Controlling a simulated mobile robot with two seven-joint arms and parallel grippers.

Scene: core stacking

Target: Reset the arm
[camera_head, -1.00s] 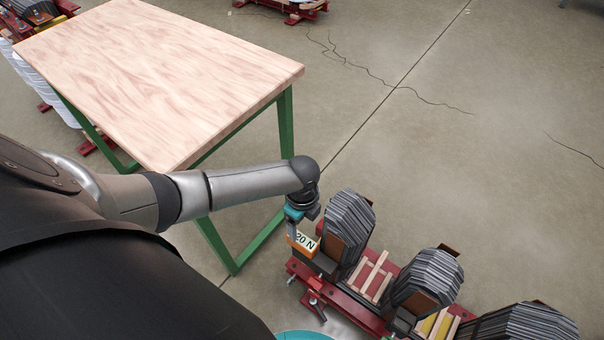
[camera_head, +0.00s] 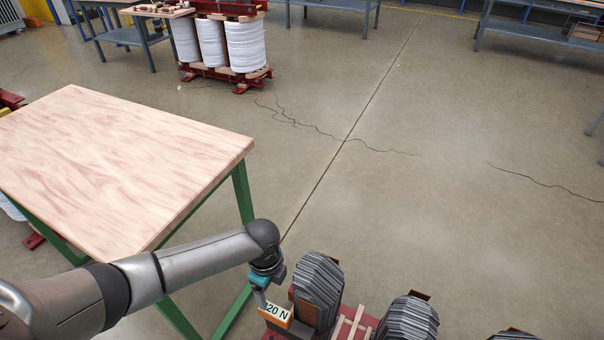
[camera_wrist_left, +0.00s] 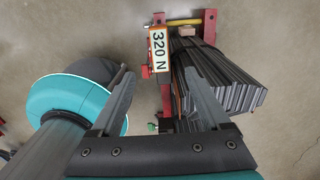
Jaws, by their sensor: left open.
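My left arm reaches in from the left in the head view, and its wrist points down beside the nearest laminated core. My left gripper (camera_head: 264,296) is small there and partly hidden by the wrist. In the left wrist view the left gripper (camera_wrist_left: 158,74) is open, with nothing between its fingers. The dark, stacked-sheet core (camera_head: 319,287) stands on a red frame; it also shows in the wrist view (camera_wrist_left: 225,82), beside the right finger. My right gripper is not in view.
More cores (camera_head: 408,318) line the bottom right. A transformer with white coils (camera_head: 247,45) and grey workbenches stand at the back. The floor right of centre is clear.

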